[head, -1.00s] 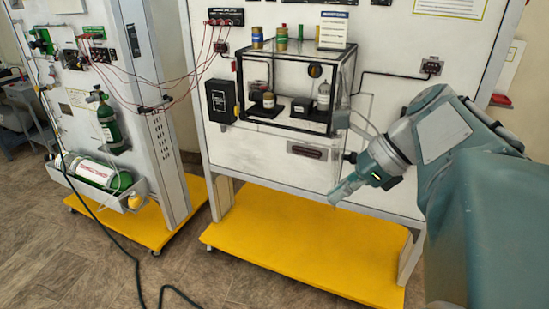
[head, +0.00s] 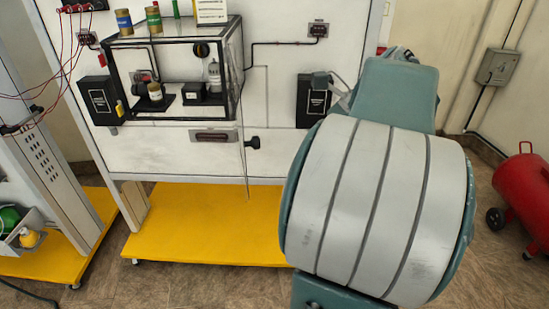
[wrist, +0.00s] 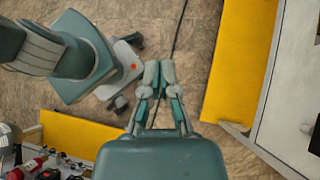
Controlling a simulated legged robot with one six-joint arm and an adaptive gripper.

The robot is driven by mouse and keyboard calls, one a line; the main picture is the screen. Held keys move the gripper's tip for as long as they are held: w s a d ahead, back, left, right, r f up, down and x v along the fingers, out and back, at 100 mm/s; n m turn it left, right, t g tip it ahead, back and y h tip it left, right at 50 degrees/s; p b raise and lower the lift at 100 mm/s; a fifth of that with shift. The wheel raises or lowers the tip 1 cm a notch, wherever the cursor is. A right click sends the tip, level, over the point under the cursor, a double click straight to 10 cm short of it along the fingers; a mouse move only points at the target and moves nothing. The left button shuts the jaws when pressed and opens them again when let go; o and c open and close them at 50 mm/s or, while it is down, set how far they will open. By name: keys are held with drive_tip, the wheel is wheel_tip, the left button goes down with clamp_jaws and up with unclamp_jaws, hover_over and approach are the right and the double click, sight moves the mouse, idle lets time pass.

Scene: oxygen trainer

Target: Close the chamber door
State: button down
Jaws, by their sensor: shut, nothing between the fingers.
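The chamber (head: 180,118) is a clear box with a black frame, mounted on the white panel in the head view. Its transparent door (head: 245,165) stands open at the chamber's right side, seen almost edge-on and reaching towards me. A black knob (head: 253,143) sits on the door. My gripper shows in the wrist view (wrist: 159,72), with its fingertips together and nothing between them, above the floor. In the head view my arm covers most of the gripper, to the right of the door and apart from it. The door cannot be made out in the wrist view.
A yellow base (head: 205,225) lies under the panel. A black box (head: 312,100) is mounted right of the chamber. Cans (head: 153,19) stand on the chamber's top. A red tank (head: 525,195) stands at the far right. A dark cable (wrist: 180,30) crosses the floor.

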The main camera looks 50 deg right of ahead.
drive_tip(key=w+a+f, duration=0.6)
drive_tip(key=a, duration=0.2)
drive_tip(key=shift+a+f, duration=0.25)
drive_tip(key=shift+a, duration=0.15)
